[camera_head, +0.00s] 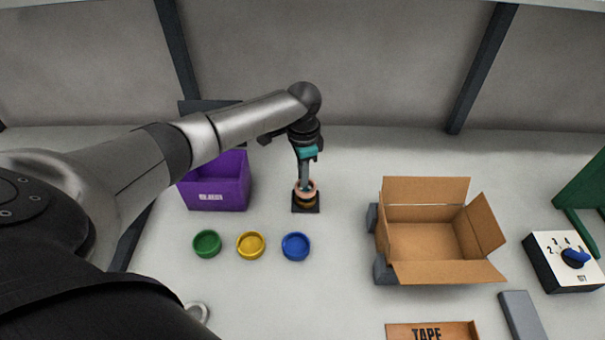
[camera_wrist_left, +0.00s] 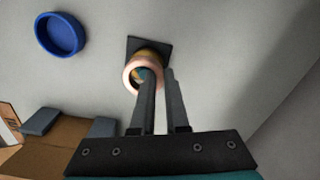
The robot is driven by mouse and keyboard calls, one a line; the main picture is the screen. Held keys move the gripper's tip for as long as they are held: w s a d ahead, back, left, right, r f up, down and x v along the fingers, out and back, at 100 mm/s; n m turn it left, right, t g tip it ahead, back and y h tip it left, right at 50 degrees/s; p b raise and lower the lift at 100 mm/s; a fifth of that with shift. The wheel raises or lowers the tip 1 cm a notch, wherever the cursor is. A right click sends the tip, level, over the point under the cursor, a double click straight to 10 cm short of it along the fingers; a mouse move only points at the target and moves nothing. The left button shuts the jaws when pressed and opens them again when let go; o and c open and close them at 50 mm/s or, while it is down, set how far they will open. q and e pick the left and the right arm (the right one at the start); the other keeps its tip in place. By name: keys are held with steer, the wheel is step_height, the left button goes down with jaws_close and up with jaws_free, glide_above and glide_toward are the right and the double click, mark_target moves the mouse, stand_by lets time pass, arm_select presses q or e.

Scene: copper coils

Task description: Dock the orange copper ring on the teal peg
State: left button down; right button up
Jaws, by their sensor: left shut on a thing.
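The orange copper ring (camera_wrist_left: 129,72) is pale copper and is held by its wall in my left gripper (camera_wrist_left: 158,82). One finger reaches into the ring and the other lies outside it. The ring also shows in the head view (camera_head: 311,187), low over a dark square base (camera_head: 312,209). A bit of the teal peg (camera_wrist_left: 142,74) shows through the ring's opening. A darker golden-brown coil (camera_wrist_left: 152,55) lies beneath, on the base. I cannot tell how far the ring is around the peg. My left gripper (camera_head: 304,183) points down. My right gripper is not in view.
A purple bin (camera_head: 216,195) stands left of the base. Green (camera_head: 207,243), yellow (camera_head: 250,245) and blue (camera_head: 296,246) dishes lie in front. An open cardboard box (camera_head: 425,240) stands to the right, with a dial box (camera_head: 563,262) beyond it.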

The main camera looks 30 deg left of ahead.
arm_select(q)
steer(key=shift+s+d+f+p, duration=0.15)
steer(key=shift+s+f+p, duration=0.2)
steer(key=shift+f, duration=0.35)
stand_by(0.4)
steer(key=shift+r, duration=0.1)
steer(key=shift+w+r+p, duration=0.3)
steer(key=shift+r+p, duration=0.3)
steer(key=shift+p, duration=0.5)
steer(key=shift+r, duration=0.1)
steer(key=shift+w+r, duration=0.1)
steer(key=shift+r, duration=0.05)
steer(key=shift+p, duration=0.4)
steer(key=shift+f, duration=0.35)
steer(key=shift+f+b, duration=0.25)
steer(key=shift+b, duration=0.15)
